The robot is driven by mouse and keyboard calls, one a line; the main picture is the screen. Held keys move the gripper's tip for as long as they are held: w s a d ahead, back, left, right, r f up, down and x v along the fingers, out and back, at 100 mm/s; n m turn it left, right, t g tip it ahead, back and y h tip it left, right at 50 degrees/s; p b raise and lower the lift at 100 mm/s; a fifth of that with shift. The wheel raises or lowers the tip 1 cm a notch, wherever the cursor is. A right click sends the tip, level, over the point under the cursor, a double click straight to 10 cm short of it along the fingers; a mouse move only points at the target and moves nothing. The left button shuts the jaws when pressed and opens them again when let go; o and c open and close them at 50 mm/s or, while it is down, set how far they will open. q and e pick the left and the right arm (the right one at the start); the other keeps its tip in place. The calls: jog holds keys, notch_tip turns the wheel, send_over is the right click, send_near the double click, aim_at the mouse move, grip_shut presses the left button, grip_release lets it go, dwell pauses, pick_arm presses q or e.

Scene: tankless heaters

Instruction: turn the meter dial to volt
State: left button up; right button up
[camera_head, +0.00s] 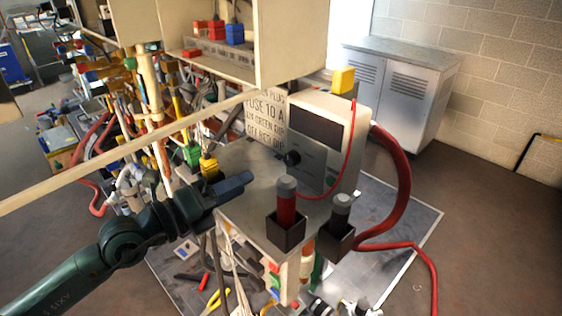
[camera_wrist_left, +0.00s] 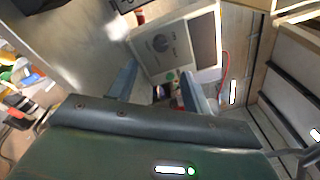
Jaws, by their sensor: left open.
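The meter (camera_head: 355,123) is a pale box with a dark screen, standing on a grey-topped bench. Its dark round dial (camera_head: 292,158) sits on the grey front panel, low on the left. In the left wrist view the meter (camera_wrist_left: 200,22) shows ahead, with the dial (camera_wrist_left: 160,42) on its panel. My left gripper (camera_head: 248,180) is left of the dial and apart from it, above the bench top. Its two bluish fingers are spread and empty in the left wrist view (camera_wrist_left: 159,70). The dial's setting is too small to read. My right gripper does not show.
A red-handled probe (camera_head: 286,208) and a dark probe (camera_head: 341,215) stand in black holders at the bench's front. A red cable (camera_head: 401,190) curves from the meter's right. A printed sign (camera_head: 264,120) stands behind the dial. Shelves (camera_head: 215,60) overhang at the back.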

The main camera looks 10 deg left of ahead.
aim_at(288, 162)
pick_arm(q)
jog(key=p+x, duration=0.2)
jog(key=x, duration=0.8)
jog(key=shift+w+d, duration=0.25)
jog(key=shift+c, duration=0.2)
jog(key=c, duration=0.9)
